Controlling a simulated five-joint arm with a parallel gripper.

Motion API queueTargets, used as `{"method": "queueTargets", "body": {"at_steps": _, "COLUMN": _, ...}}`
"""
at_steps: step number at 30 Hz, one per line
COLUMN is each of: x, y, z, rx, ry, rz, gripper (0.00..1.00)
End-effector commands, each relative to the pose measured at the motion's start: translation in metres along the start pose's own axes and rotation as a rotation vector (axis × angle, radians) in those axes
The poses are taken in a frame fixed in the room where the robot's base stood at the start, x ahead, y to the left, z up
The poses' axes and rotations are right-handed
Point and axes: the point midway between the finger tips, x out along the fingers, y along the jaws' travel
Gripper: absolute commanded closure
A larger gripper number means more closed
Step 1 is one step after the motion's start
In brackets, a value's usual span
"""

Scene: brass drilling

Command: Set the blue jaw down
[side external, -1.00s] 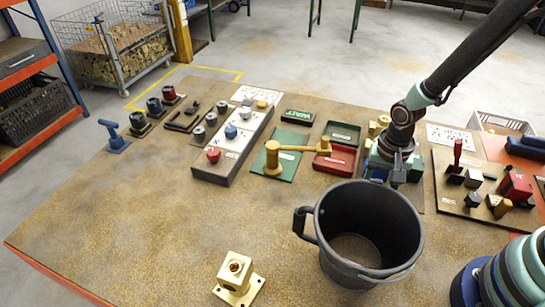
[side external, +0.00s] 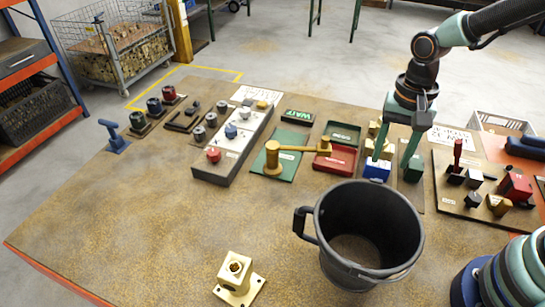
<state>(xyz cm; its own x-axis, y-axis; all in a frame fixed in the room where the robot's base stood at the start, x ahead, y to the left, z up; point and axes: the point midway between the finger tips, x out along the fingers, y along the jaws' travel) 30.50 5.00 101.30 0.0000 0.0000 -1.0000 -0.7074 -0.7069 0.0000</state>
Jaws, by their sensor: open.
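The blue jaw, seemingly the blue block with a pale label (side external: 376,171), sits at the near left of a dark plate at the table's right-hand part. My gripper (side external: 391,162) is open, its two green fingers pointing down and spread apart. The left fingertip is just above or behind the blue block in the picture; whether it touches cannot be told. The right fingertip is beside a dark green block (side external: 413,171). Nothing shows between the fingers. Brass-coloured blocks (side external: 378,140) stand behind, partly hidden by the left finger.
A black bucket (side external: 308,229) stands just in front of the plate. A red tray (side external: 334,160) and a yellow mallet (side external: 273,160) lie to the left. A board with small blocks (side external: 457,205) lies to the right. A brass fixture (side external: 239,279) stands at the front; the left-front table is clear.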

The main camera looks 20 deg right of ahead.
Motion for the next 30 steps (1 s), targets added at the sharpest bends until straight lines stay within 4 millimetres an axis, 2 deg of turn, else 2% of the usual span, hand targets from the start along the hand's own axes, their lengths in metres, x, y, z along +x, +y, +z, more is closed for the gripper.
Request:
{"method": "queueTargets", "body": {"at_steps": 5, "x": -0.016, "y": 0.002, "z": -0.003, "rx": -0.043, "ry": 0.020, "rz": -0.026, "gripper": 0.45}}
{"method": "queueTargets", "body": {"at_steps": 7, "x": -0.028, "y": 0.004, "z": -0.007, "rx": -0.103, "ry": 0.049, "rz": -0.058, "gripper": 0.45}}
{"method": "queueTargets", "body": {"at_steps": 12, "x": -0.070, "y": 0.017, "z": -0.016, "rx": -0.333, "ry": 0.175, "rz": -0.149, "gripper": 0.45}}
{"method": "queueTargets", "body": {"at_steps": 18, "x": -0.108, "y": 0.037, "z": -0.021, "rx": -0.598, "ry": 0.347, "rz": -0.196, "gripper": 0.45}}
{"method": "queueTargets", "body": {"at_steps": 24, "x": -0.125, "y": 0.048, "z": -0.022, "rx": -0.743, "ry": 0.451, "rz": -0.196, "gripper": 0.45}}
{"method": "queueTargets", "body": {"at_steps": 30, "x": -0.128, "y": 0.050, "z": -0.022, "rx": -0.772, "ry": 0.467, "rz": -0.192, "gripper": 0.45}}
